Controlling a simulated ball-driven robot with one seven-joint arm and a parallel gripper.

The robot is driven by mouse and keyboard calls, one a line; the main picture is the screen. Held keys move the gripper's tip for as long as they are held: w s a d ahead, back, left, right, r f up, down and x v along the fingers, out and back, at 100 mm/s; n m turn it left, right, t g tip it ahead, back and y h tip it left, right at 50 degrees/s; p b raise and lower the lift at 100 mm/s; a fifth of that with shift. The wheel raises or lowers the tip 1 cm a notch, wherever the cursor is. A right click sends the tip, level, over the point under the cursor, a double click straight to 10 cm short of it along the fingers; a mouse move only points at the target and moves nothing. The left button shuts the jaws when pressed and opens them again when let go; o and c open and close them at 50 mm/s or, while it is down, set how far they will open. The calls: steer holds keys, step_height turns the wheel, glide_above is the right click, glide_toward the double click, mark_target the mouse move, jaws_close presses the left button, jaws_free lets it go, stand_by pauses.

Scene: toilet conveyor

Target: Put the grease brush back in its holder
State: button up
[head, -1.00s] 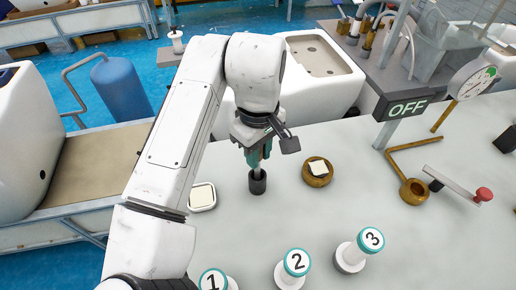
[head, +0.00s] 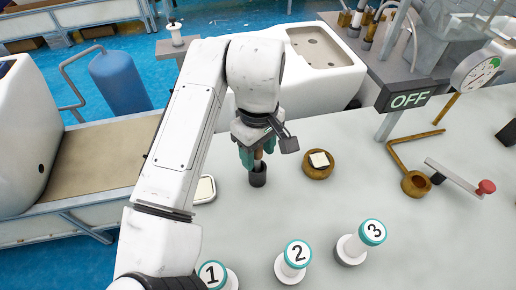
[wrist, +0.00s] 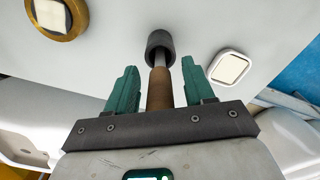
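The grease brush (head: 258,156) stands upright with its lower end in a small dark cylindrical holder (head: 258,177) on the grey counter. In the wrist view its brown handle (wrist: 160,90) and thin metal shaft lead into the dark holder (wrist: 160,44). My gripper (head: 256,151) is above the holder, around the handle. In the wrist view the teal fingers of my gripper (wrist: 160,82) are apart, with a gap on each side of the handle. The brush's bristles are hidden inside the holder.
A round wooden dish (head: 318,172) with a pale block is right of the holder; a white square dish (head: 204,190) is left. Numbered buttons (head: 294,261) stand in front. An OFF sign (head: 409,100) and a red-knobbed lever (head: 462,178) are at the right.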

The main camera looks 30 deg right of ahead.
step_height(320, 180, up, 11)
steer(key=shift+f+p, duration=0.1)
steer(key=shift+p, duration=0.35)
stand_by(0.6)
